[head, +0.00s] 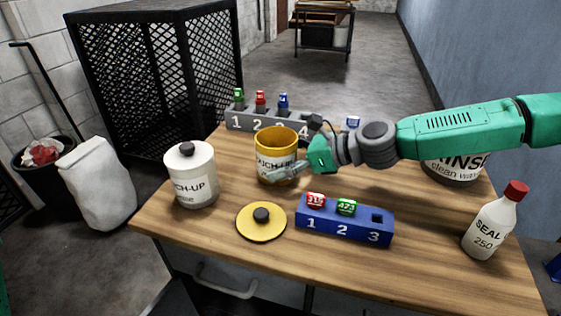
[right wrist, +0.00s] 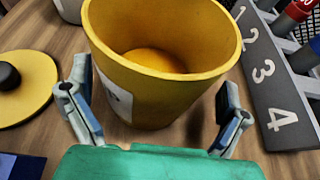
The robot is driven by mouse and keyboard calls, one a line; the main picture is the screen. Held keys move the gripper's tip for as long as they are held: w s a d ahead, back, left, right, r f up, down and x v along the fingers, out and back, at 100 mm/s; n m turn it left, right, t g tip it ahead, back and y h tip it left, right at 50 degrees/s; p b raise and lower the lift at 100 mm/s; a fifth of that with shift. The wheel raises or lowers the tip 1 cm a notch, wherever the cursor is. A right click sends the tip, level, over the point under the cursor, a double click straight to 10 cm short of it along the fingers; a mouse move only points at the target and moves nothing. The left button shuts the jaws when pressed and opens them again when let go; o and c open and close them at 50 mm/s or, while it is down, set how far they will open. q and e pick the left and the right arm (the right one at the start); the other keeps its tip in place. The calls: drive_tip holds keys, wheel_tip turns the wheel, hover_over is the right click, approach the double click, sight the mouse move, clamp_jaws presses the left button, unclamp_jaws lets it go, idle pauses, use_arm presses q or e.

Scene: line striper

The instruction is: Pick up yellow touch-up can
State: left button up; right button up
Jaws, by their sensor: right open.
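The yellow touch-up can (head: 276,146) stands upright and open-topped on the wooden table, with a white label on its side. In the right wrist view the can (right wrist: 155,75) sits between the two open fingers, its yellow inside visible. My right gripper (head: 282,172) reaches in from the right, low beside the can. In the right wrist view the gripper (right wrist: 155,115) is open, one finger on each side of the can; I cannot tell whether either touches it. The can's yellow lid (head: 252,231) with a black knob lies on the table. My left gripper is not in view.
A white touch-up can (head: 191,180) stands left. A blue numbered block (head: 345,226) with red and green pieces sits in front. A grey numbered rack (head: 240,120) is behind. A seal bottle (head: 494,222) and a rinse container (head: 453,170) stand right.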

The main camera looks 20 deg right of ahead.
drive_tip(key=shift+a+r, duration=0.15)
drive_tip(key=shift+a, duration=0.4)
drive_tip(key=c, duration=0.6)
drive_tip(key=shift+a+r, duration=0.1)
drive_tip(key=shift+a, duration=0.15)
drive_tip(key=c, duration=0.9)
drive_tip(key=shift+d, duration=0.15)
